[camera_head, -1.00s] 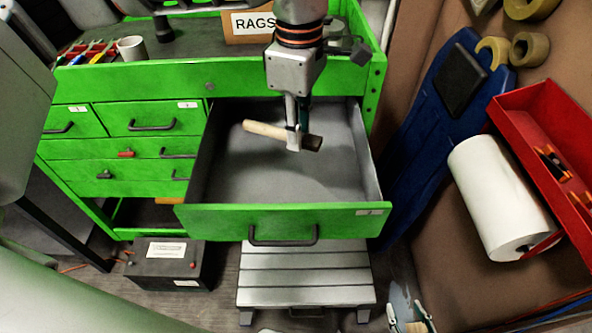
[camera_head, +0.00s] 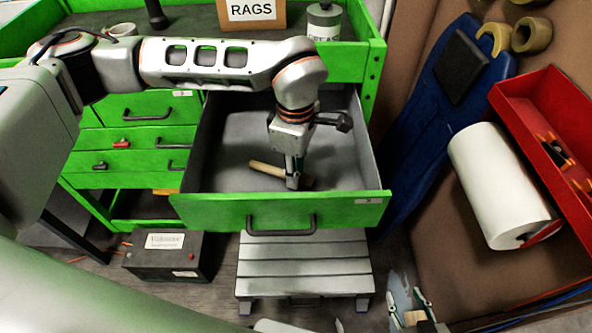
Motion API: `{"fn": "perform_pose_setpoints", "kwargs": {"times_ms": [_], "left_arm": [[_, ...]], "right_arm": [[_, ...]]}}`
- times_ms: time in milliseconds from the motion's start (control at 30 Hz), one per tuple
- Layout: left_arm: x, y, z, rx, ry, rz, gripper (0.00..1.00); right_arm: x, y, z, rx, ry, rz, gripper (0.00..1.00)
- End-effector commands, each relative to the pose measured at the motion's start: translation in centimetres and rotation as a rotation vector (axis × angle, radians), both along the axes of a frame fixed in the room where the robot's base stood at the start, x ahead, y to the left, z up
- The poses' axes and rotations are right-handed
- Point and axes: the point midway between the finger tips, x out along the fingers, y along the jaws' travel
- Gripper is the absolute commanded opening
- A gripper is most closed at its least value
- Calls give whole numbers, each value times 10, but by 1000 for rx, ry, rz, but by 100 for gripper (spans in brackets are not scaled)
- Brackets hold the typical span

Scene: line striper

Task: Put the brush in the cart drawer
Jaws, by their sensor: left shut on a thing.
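The brush (camera_head: 266,169), with a pale wooden handle and a dark head, is inside the open cart drawer (camera_head: 345,210). My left gripper (camera_head: 293,181) points down into the drawer and is shut on the brush near its head. The handle sticks out to the left. The brush is low in the drawer, near its grey floor; I cannot tell whether it touches. The drawer holds nothing else that I can see. My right gripper (camera_head: 407,306) is at the bottom edge, far from the brush, its fingers apart. A tan patch shows between them.
A grey step stool (camera_head: 305,265) stands below the drawer. A black battery (camera_head: 165,255) is at left. A paper roll (camera_head: 500,185) and red tray (camera_head: 535,135) are at right.

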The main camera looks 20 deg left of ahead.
Motion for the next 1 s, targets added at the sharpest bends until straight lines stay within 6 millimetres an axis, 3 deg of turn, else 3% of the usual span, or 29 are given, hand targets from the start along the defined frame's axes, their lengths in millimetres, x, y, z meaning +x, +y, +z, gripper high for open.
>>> {"fn": "perform_pose_setpoints", "kwargs": {"times_ms": [367, 400, 433, 467, 800, 1000], "left_arm": [[0, 0, -4, 0, -1, -1, 0], [0, 0, -4, 0, -1, -1, 28], [0, 0, -4, 0, -2, -1, 36], [0, 0, -4, 0, -2, -1, 37], [0, 0, -2, 0, -2, -1, 37], [2, 0, 20, -1, -7, -1, 37]], "right_arm": [[1, -1, 0, -1, -3, 1, 40], [1, -1, 1, -2, -3, 0, 40], [1, -1, 1, -2, -3, 0, 40], [1, -1, 1, -2, -3, 0, 40], [2, -1, 2, -1, -5, 0, 40], [2, 0, 4, 0, -6, 0, 40]]}}
